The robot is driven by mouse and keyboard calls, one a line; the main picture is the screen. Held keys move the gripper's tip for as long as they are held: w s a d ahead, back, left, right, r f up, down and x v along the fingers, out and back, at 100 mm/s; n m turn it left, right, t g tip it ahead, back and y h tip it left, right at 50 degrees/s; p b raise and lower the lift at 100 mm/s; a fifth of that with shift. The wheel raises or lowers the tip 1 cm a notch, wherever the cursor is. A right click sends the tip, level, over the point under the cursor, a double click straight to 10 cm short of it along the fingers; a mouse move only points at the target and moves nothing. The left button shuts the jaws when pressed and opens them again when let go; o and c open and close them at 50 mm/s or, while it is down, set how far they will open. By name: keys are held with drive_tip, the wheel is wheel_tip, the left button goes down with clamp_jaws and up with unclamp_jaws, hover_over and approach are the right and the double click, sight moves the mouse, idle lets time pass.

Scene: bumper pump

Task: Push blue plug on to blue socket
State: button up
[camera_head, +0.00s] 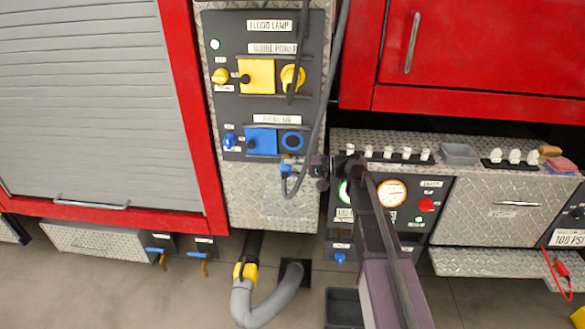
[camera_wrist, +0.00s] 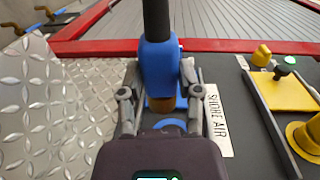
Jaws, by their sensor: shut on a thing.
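My gripper (camera_head: 306,168) is below and right of the socket, shut on the blue plug (camera_head: 286,167). A dark cable loops down from the plug. In the wrist view, the blue plug (camera_wrist: 159,68) sits between the fingers of my gripper (camera_wrist: 158,85), its brass-coloured end towards the panel. Part of the blue socket (camera_wrist: 171,125) shows behind it, beside the SHORE AIR label. The plug appears apart from the socket; the gap is hard to judge.
Above on the panel are a yellow plate (camera_head: 257,76) and yellow socket (camera_head: 292,77). The grey cable (camera_head: 331,90) hangs down the panel's right side. A gauge box (camera_head: 392,194) stands right and below. The diamond-plate face (camera_head: 262,192) below the socket is bare.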

drive_tip(key=shift+d+r+y, duration=0.4)
drive_tip(key=shift+r+y, duration=0.1)
drive_tip(key=shift+r, duration=0.1)
drive_tip(key=shift+w, duration=0.25)
drive_tip(key=w, duration=0.6)
idle(0.5)
drive_tip(key=shift+w+d, duration=0.15)
drive_tip(key=shift+w, duration=0.6)
idle(2.3)
drive_tip(key=o, duration=1.2)
drive_tip(key=shift+c, duration=0.2)
drive_tip(key=d, duration=1.2)
drive_tip(key=shift+s, duration=0.15)
